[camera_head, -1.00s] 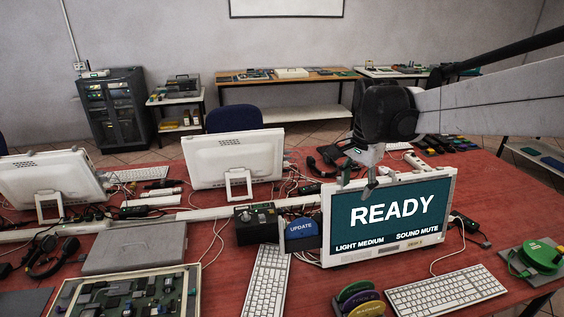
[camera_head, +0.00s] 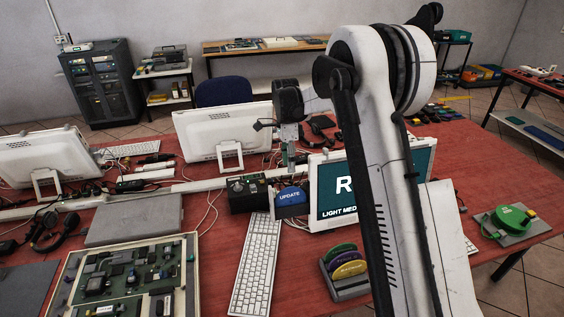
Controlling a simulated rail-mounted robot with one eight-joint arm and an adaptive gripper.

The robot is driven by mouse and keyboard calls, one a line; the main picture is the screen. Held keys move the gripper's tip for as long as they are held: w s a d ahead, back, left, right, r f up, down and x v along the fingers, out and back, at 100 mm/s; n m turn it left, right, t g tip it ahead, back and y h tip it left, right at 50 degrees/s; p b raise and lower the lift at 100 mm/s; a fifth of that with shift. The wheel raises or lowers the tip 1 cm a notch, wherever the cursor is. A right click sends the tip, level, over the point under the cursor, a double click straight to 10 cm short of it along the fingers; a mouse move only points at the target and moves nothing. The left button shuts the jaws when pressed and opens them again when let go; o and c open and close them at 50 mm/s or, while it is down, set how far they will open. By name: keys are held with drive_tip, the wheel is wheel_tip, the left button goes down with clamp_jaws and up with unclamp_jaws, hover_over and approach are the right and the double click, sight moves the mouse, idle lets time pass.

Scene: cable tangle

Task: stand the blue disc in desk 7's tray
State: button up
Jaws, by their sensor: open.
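A grey disc tray (camera_head: 345,284) at the front of the desk holds green, purple and yellow discs upright. I see no desk number on it. My arm hides part of the desk to its right.
A white READY monitor (camera_head: 328,190) stands just right of the blue disc, partly behind my arm. A white keyboard (camera_head: 256,262) lies left of the tray. A circuit board case (camera_head: 130,280) is front left. A green reel (camera_head: 509,219) is at right.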

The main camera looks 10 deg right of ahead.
sight(290, 188)
drive_tip(key=shift+b+x, duration=2.7)
drive_tip(key=shift+x, duration=2.35)
drive_tip(key=shift+c, duration=0.2)
clamp_jaws()
drive_tip(key=p+v, duration=0.4)
drive_tip(key=v, duration=0.9)
